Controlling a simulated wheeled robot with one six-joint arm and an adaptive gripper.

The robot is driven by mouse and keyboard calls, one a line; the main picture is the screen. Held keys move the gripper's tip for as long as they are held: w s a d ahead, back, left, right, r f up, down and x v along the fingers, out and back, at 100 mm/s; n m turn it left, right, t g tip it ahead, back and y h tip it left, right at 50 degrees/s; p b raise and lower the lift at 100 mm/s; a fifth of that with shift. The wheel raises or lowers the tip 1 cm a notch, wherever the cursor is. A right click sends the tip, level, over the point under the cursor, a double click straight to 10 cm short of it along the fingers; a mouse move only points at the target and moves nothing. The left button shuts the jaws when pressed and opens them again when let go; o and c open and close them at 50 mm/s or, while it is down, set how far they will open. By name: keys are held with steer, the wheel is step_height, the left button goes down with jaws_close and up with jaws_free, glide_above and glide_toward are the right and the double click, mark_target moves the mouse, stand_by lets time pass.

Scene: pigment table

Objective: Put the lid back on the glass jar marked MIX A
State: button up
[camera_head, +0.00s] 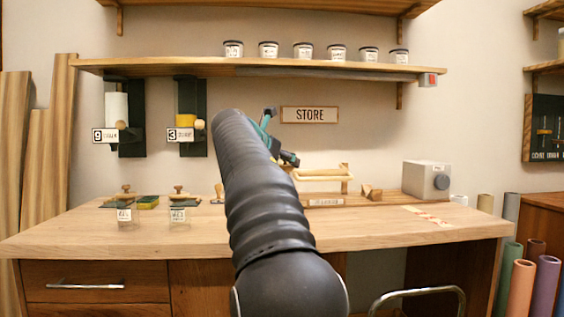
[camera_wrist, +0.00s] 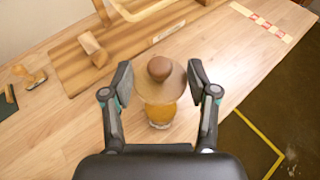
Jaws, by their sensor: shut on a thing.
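In the wrist view, my gripper (camera_wrist: 160,78) is shut on a pale wooden lid (camera_wrist: 151,92) with a round brown knob (camera_wrist: 159,68); one finger is at each side of its rim. A glass jar with amber contents (camera_wrist: 160,113) shows directly below the lid. I cannot tell whether the lid touches the jar, and no MIX A label is readable on it. In the head view, my arm hides this jar and the lid; only part of my gripper (camera_head: 288,158) shows.
A wooden board (camera_wrist: 120,40) with a block (camera_wrist: 92,48) lies behind the amber jar. A grey box (camera_head: 425,180) stands at right. The bench's front edge is close by.

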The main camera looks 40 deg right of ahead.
steer(key=shift+w+f, duration=0.15)
steer(key=shift+f, duration=0.8)
steer(key=shift+f+b, duration=1.65)
steer(key=shift+f, duration=0.55)
steer(key=shift+p, duration=0.6)
steer(key=shift+f+p, duration=0.15)
steer(key=shift+p, duration=0.6)
stand_by(0.7)
steer(key=o, duration=0.9)
